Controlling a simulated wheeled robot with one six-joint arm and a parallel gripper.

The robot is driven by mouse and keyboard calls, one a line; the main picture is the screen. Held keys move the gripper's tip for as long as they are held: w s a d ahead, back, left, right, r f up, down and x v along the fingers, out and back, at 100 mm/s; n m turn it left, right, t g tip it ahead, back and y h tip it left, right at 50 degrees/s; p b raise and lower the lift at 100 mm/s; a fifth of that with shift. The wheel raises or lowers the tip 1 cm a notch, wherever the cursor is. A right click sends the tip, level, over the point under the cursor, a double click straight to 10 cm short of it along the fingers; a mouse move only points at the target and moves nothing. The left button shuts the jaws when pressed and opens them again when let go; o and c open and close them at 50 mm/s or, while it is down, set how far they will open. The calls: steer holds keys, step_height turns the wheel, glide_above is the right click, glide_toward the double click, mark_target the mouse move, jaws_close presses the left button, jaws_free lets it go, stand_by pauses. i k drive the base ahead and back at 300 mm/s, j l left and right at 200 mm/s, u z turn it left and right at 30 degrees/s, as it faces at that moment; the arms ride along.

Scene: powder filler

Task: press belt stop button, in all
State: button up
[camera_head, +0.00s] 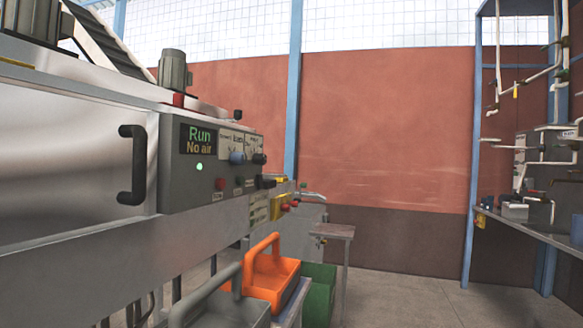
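A grey control panel (175,180) is fixed on the front of a steel machine at the left. Its display (198,139) reads "Run" and "No air", with a lit green lamp (199,167) below. A red button (220,184) sits low on the panel, with a small label under it too small to read. A dark green button (239,181) is to its right. I cannot tell from the labels which one is the belt stop. My gripper does not show in this view.
A black handle (133,165) sticks out left of the panel. A blue knob (236,158) and black knob (260,158) project from it. Below are a grey caddy (222,310), an orange caddy (273,275) and a green bin (319,293). Floor (405,290) is clear at the right.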

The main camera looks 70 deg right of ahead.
mark_target(220, 183)
steer(key=z, duration=1.55)
